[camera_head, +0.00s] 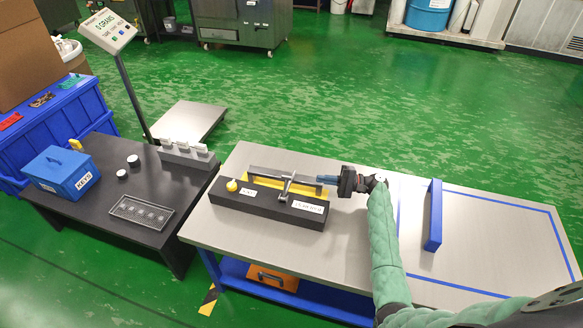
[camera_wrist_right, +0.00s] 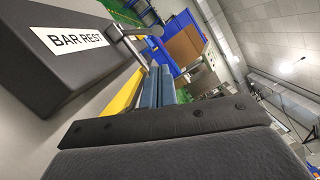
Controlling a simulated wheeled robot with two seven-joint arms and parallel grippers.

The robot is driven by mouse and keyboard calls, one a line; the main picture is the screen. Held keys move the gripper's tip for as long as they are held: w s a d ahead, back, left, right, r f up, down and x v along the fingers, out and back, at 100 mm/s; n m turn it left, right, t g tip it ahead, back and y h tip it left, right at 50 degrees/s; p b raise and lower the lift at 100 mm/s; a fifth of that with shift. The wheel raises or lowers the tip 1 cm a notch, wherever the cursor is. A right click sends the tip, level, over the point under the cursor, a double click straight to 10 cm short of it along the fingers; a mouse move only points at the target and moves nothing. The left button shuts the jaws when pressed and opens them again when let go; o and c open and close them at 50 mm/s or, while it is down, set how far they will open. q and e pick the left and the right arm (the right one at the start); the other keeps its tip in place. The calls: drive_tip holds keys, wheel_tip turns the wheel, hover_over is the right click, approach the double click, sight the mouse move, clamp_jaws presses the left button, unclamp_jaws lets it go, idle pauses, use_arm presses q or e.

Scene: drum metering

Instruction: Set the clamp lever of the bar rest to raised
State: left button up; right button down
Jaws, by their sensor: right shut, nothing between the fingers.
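The bar rest is a long dark block (camera_head: 262,203) on the steel table, with white labels on it. The BAR REST label (camera_wrist_right: 78,38) shows large in the right wrist view. A grey metal lever (camera_head: 287,186) crosses the middle of the block. In the right wrist view a metal rod with a round end (camera_wrist_right: 155,31) stands out beyond the block. I cannot tell the lever's angle exactly. My right gripper (camera_head: 325,180) is shut and empty, behind the block's right end and right of the lever, apparently apart from it. Its fingers also show in the wrist view (camera_wrist_right: 160,82). My left gripper is out of view.
A yellow strip (camera_head: 258,185) and a yellow ball (camera_head: 232,186) are at the block. A blue bar (camera_head: 433,215) stands on the table (camera_head: 365,235) right of my arm. A black side table (camera_head: 100,215) at left holds a blue box (camera_head: 62,174) and a tray (camera_head: 141,212).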

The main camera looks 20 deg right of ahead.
sight(289, 184)
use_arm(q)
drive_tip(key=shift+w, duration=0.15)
use_arm(e)
drive_tip(key=shift+w+a+r, duration=0.1)
drive_tip(key=shift+w+a, duration=0.05)
drive_tip(key=shift+a, duration=0.15)
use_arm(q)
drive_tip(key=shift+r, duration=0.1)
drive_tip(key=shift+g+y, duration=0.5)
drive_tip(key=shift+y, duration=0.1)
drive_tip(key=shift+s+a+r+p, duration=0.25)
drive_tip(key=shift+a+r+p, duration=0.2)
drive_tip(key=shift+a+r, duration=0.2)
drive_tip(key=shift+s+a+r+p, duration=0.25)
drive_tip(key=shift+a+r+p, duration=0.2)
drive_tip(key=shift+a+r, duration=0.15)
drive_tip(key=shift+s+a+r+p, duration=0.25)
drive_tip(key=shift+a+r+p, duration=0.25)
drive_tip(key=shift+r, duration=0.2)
use_arm(e)
drive_tip(key=f+x, duration=0.1)
drive_tip(key=x, duration=0.8)
drive_tip(key=shift+w+a+r, duration=0.2)
drive_tip(key=shift+a+r, duration=0.2)
drive_tip(key=shift+r, duration=0.15)
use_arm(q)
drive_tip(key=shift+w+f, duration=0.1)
